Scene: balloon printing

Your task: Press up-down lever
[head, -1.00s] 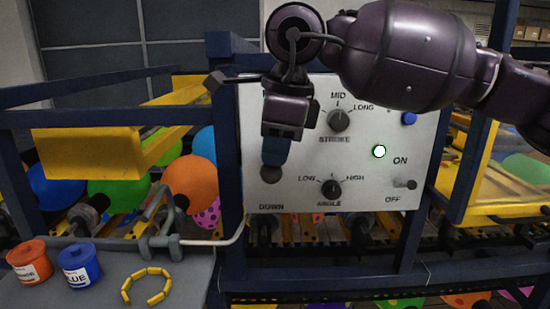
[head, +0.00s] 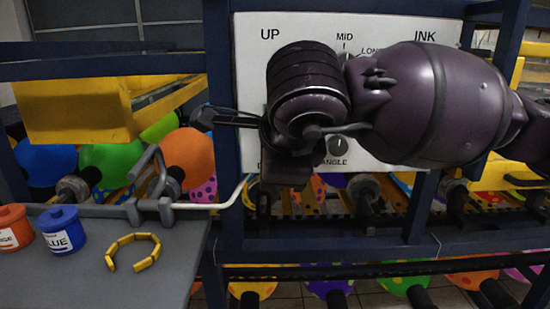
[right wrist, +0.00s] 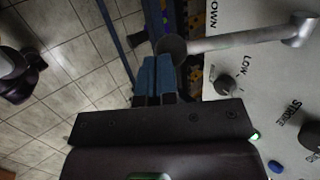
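The up-down lever shows in the right wrist view as a grey rod (right wrist: 235,40) with a round dark knob (right wrist: 171,47), sticking out from the white panel near the "DOWN" label. My right gripper (right wrist: 155,74) has blue fingertips, held together with nothing seen between them. The tips are right beside the knob; I cannot tell whether they touch it. My left gripper is not in view.
The panel also carries an angle dial (right wrist: 224,85) and a lit green lamp (right wrist: 254,135). A blue frame surrounds it. A grey table at left holds an orange pot (head: 14,228), a blue pot (head: 62,231) and a yellow ring (head: 134,252).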

